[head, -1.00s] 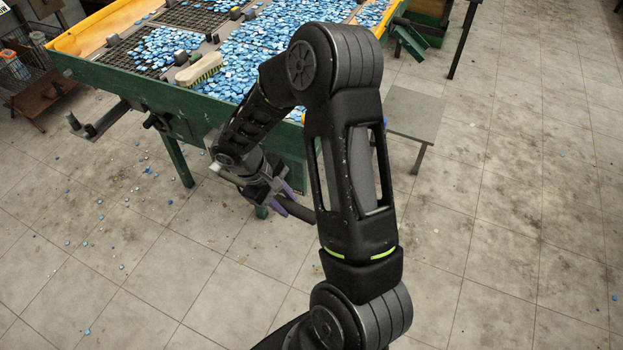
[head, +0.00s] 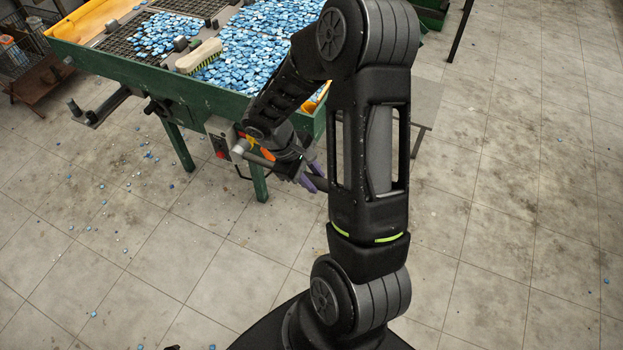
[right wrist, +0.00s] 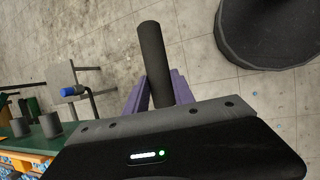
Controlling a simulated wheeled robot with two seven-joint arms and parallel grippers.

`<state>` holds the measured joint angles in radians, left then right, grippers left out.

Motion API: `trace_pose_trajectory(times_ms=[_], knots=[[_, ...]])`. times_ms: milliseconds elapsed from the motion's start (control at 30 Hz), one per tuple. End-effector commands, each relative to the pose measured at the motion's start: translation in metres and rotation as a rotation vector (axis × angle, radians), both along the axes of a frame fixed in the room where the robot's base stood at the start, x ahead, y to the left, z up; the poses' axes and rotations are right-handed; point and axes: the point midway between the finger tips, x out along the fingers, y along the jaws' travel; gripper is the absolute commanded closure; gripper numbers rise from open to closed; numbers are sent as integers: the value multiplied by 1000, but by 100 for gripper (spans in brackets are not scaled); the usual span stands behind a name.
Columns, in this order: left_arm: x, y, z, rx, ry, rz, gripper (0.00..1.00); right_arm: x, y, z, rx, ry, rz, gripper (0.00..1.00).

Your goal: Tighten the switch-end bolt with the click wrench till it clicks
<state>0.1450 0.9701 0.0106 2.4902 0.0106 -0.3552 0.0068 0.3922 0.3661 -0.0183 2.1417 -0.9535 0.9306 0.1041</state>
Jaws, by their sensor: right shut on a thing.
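My right gripper (head: 312,178), with purple fingers, is shut on the dark handle of the click wrench (head: 262,160). The wrench points left from the gripper, with its grey head by the switch box (head: 219,150) under the green table's near corner. In the right wrist view the dark handle (right wrist: 152,62) sticks out between the purple fingers (right wrist: 158,95). The switch-end bolt cannot be made out. I cannot tell whether the wrench head touches anything. My left gripper is not in view.
The green table (head: 150,75) carries blue mosaic chips, dark grids and a brush (head: 199,56). Its leg (head: 258,182) stands close behind the wrench. A grey stand (head: 424,100) is right of my arm. The tiled floor in front is mostly free, with scattered chips.

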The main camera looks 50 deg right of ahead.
Motion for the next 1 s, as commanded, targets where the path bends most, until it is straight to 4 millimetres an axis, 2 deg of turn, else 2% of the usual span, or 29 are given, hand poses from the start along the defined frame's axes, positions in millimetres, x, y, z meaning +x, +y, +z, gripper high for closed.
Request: trace_pose_trajectory(times_ms=[567,1000], knots=[[0,0,2,0,0,0,100,15,-49,1,-2,-2,-3,100],[0,0,0,0,0,0,100,15,-48,3,-2,-2,0,100]])
